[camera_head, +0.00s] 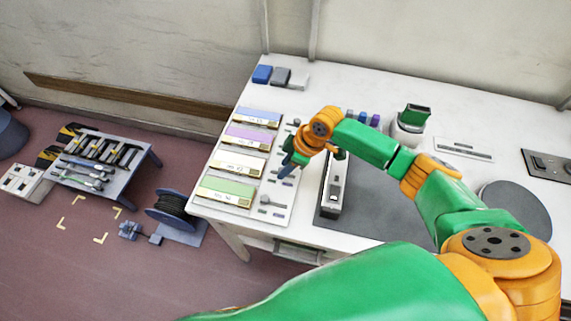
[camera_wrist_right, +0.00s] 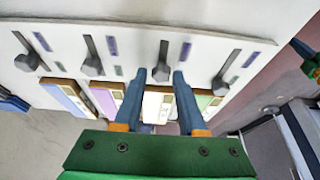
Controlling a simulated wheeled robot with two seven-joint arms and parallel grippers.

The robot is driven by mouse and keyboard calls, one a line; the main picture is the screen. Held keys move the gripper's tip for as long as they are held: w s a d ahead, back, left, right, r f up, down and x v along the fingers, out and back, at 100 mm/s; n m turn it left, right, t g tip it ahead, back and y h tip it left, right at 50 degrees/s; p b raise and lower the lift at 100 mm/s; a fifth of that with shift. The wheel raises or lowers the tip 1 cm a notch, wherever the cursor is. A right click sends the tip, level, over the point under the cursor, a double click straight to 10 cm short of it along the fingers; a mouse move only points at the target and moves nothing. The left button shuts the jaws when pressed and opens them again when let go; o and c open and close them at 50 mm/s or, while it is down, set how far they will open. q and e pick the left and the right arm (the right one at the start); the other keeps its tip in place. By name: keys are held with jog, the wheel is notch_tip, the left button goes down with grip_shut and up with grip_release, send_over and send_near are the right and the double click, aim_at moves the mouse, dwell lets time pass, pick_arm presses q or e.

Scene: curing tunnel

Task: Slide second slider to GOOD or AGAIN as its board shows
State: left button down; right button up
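A white panel (camera_head: 284,216) carries a row of boards: blue (camera_head: 250,117), purple (camera_head: 247,137), cream (camera_head: 238,163) and green (camera_head: 226,191). Each board has a slider beside it. In the right wrist view the knobs (camera_wrist_right: 28,62), (camera_wrist_right: 92,66), (camera_wrist_right: 160,73) and (camera_wrist_right: 220,87) all sit at the board-side ends of their slots. My right gripper (camera_head: 288,170) is open over the sliders. In the wrist view its fingertips (camera_wrist_right: 159,77) stand either side of the knob by the cream board; contact cannot be told. Board lettering is too small to read.
A dark mat (camera_head: 375,224) with a long grey device (camera_head: 334,185) lies right of the panel. Blue, grey and white blocks (camera_head: 281,76) stand behind it. A cable reel (camera_head: 172,205) and a low tool table (camera_head: 127,180) stand on the floor at left.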

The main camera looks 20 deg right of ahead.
jog(key=shift+s, duration=0.1)
grip_shut()
jog(key=shift+r, duration=0.1)
dwell(0.9)
